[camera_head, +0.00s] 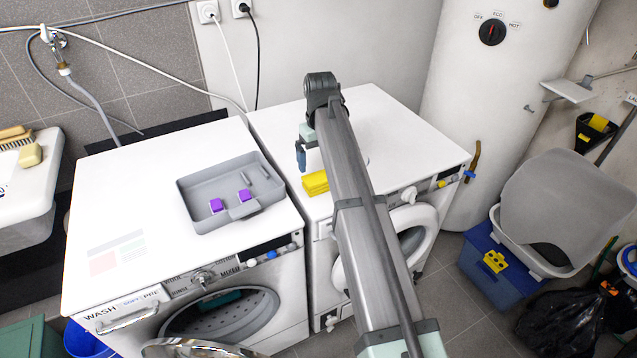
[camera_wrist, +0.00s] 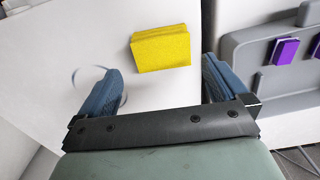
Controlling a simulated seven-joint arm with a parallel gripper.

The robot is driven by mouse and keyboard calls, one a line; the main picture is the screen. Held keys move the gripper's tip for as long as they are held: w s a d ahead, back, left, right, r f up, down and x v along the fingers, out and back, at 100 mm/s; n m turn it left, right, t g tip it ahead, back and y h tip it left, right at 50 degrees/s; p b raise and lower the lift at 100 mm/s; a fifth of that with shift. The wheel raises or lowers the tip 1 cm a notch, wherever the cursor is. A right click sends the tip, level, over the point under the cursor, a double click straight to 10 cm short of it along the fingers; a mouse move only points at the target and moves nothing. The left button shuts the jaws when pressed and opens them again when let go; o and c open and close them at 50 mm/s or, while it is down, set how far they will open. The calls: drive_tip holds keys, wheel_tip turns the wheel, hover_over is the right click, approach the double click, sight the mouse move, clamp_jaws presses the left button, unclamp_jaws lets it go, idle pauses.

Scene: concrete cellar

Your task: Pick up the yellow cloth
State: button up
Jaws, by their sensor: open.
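The yellow cloth (camera_head: 316,182) looks like a folded block. It lies on the white top of the right-hand machine (camera_head: 395,135), near its left front edge, and my arm partly covers that area. In the wrist view the yellow cloth (camera_wrist: 161,48) lies beyond my fingertips, roughly centred between them and apart from both. My gripper (camera_wrist: 160,85) is open and empty. In the head view my gripper (camera_head: 301,155) hangs above the right-hand machine, just behind the cloth, partly hidden by my arm.
A grey tray (camera_head: 195,190) with two purple blocks (camera_head: 217,205) stands on the left-hand washing machine (camera_head: 120,215); it also shows in the wrist view (camera_wrist: 240,70). A narrow gap separates the machines. A white boiler (camera_head: 480,80) stands at the right. The right-hand top is mostly clear.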

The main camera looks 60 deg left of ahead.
sight(318, 178)
drive_tip(key=shift+s+a+f, duration=0.1)
drive_tip(key=shift+f, duration=1.9)
drive_tip(key=shift+a+f, duration=0.1)
drive_tip(key=shift+f, duration=1.85)
drive_tip(key=c, duration=0.7)
drive_tip(key=shift+o, duration=0.2)
wheel_tip(318, 178, up, 10)
drive_tip(key=o, duration=0.5)
drive_tip(key=c, duration=0.4)
